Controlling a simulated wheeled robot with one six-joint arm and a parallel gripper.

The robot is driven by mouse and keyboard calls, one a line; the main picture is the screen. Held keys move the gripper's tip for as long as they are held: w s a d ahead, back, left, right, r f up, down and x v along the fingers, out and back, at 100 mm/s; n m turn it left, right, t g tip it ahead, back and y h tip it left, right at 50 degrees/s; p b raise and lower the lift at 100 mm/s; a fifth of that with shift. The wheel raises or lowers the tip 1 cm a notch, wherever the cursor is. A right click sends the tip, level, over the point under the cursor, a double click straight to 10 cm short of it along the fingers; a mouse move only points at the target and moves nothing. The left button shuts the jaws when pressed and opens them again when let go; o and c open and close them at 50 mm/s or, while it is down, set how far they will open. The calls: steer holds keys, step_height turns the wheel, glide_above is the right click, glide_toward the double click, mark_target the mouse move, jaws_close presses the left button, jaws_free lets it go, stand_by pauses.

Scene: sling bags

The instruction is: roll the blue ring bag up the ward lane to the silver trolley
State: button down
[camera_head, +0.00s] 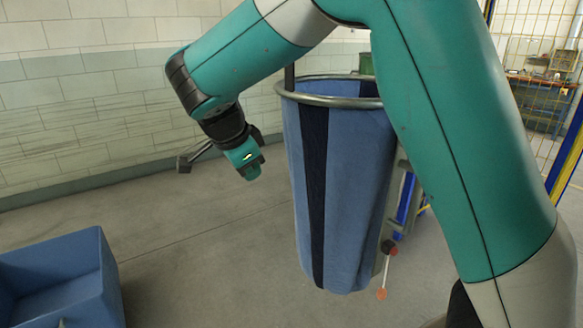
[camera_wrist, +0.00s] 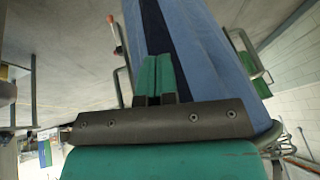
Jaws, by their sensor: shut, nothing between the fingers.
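The blue ring bag (camera_head: 345,200) hangs upright in the middle of the head view, with a dark vertical stripe and a metal ring (camera_head: 325,99) around its open top. My arm hides part of its right side. It also shows in the wrist view (camera_wrist: 208,55), behind my fingers. My gripper (camera_head: 244,161) is to the left of the bag, a little below the ring, and appears apart from it. In the wrist view its two teal fingers (camera_wrist: 158,72) are together with nothing between them. I cannot pick out the silver trolley for certain.
A blue box-like thing (camera_head: 75,280) stands at bottom left. A lever with a red knob (camera_head: 393,251) is beside the bag's lower right. A pale block wall (camera_head: 80,110) runs behind, and yellow mesh fencing (camera_head: 530,60) stands at right. The floor between box and bag is clear.

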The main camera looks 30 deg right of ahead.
steer(key=w+m+h+p, duration=0.1)
steer(key=w+m+h, duration=0.25)
steer(key=m, duration=0.55)
steer(key=m+g+h+b, duration=0.1)
steer(key=m+g+b, duration=0.1)
steer(key=m+b, duration=0.65)
glide_toward(298, 181)
step_height(298, 181, down, 4)
steer(key=a, duration=0.1)
steer(key=d+p, duration=0.1)
steer(key=d, duration=0.1)
steer(key=d+p, duration=0.1)
steer(key=d, duration=0.1)
steer(key=shift+w+d+f, duration=0.15)
steer(key=shift+d+f, duration=0.2)
steer(key=shift+d, duration=0.5)
steer(key=shift+f, duration=0.1)
